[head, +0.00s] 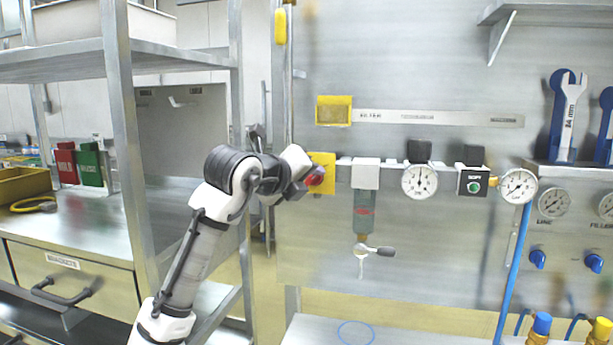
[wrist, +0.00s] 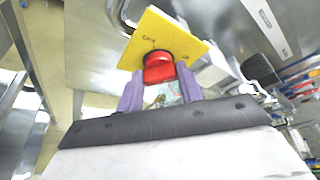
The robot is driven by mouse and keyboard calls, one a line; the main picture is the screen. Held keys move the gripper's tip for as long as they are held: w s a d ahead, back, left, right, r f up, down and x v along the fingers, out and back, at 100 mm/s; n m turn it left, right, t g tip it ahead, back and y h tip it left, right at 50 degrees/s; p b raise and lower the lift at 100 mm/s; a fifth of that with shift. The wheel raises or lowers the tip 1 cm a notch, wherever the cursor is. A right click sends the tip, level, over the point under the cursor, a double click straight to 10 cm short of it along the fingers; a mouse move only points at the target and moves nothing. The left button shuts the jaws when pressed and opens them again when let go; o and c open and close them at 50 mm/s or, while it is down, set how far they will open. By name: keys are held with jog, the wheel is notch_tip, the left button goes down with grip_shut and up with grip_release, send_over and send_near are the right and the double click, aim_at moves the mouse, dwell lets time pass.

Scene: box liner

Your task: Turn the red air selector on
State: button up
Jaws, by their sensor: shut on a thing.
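The red air selector (head: 315,180) is a red knob on a yellow square plate (head: 322,160), fixed at the left end of the pipe row on the metal panel. In the wrist view the red knob (wrist: 159,68) stands out from the yellow plate (wrist: 150,35). My gripper (head: 308,183) reaches it from the left. In the wrist view its two purple fingers (wrist: 159,88) stand on either side of the knob, shut on it. The plate looks tilted in the wrist view. The knob's marking and exact setting cannot be read.
Right of the selector are a filter bowl (head: 364,212) with a small lever valve (head: 375,251), a gauge (head: 419,182), a green-button block (head: 473,183) and another gauge (head: 518,186). A metal shelf post (head: 125,140) stands left of my arm.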

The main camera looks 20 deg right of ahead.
dwell(0.3)
jog(key=o, duration=1)
jog(key=b+v, duration=0.3)
jog(key=v, duration=1.1)
jog(key=shift+b, duration=0.3)
jog(key=shift+d, duration=0.15)
